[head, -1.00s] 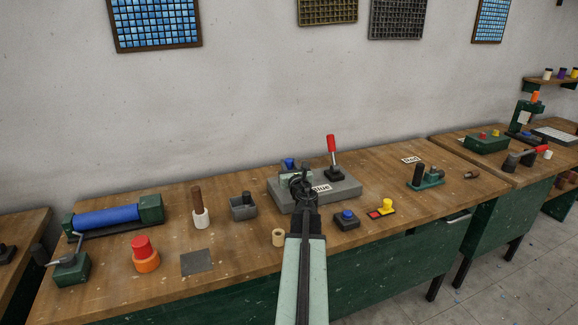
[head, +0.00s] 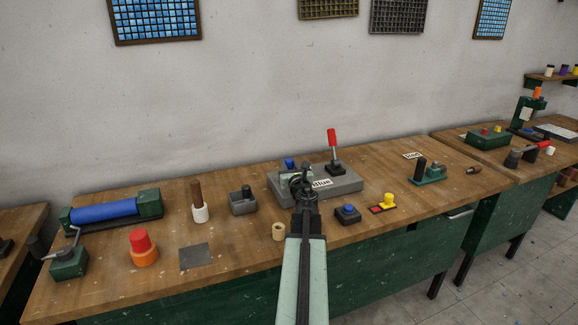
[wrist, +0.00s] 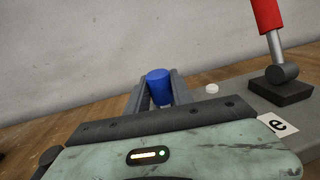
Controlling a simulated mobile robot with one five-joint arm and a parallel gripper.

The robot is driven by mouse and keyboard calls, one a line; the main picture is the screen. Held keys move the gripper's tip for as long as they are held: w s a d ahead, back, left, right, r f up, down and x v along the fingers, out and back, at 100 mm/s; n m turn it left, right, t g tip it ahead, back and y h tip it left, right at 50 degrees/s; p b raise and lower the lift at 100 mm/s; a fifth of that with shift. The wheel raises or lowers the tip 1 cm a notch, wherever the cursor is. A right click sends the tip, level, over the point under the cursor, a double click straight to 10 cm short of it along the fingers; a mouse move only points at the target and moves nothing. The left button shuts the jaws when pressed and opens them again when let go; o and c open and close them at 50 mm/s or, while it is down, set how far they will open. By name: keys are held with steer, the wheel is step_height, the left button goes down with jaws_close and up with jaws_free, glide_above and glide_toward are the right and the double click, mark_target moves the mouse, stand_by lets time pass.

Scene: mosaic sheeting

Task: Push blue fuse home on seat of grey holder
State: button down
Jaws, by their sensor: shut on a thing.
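The blue fuse (wrist: 159,86) is a short blue cylinder, seen in the wrist view between the two grey fingers of my gripper (wrist: 157,92), which is shut on it. In the head view, the blue fuse (head: 289,163) shows just beyond my gripper (head: 302,176), above the left part of the grey holder (head: 346,187). The grey holder is a low block with a "Blue" label (head: 321,183). The seat and the fuse's lower end are hidden by my gripper, so I cannot tell how deep the fuse sits.
A red-handled lever (head: 333,144) stands on the holder, right of my gripper. A blue button box (head: 347,212) and a yellow-knobbed part (head: 388,201) lie to the right. A tan ring (head: 278,232) and a grey open box (head: 243,205) lie to the left.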

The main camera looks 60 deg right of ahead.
steer(key=shift+f+b, duration=0.4)
steer(key=shift+f, duration=0.1)
steer(key=c, duration=1)
jaws_free()
steer(key=shift+c, duration=0.2)
steer(key=shift+a, duration=0.1)
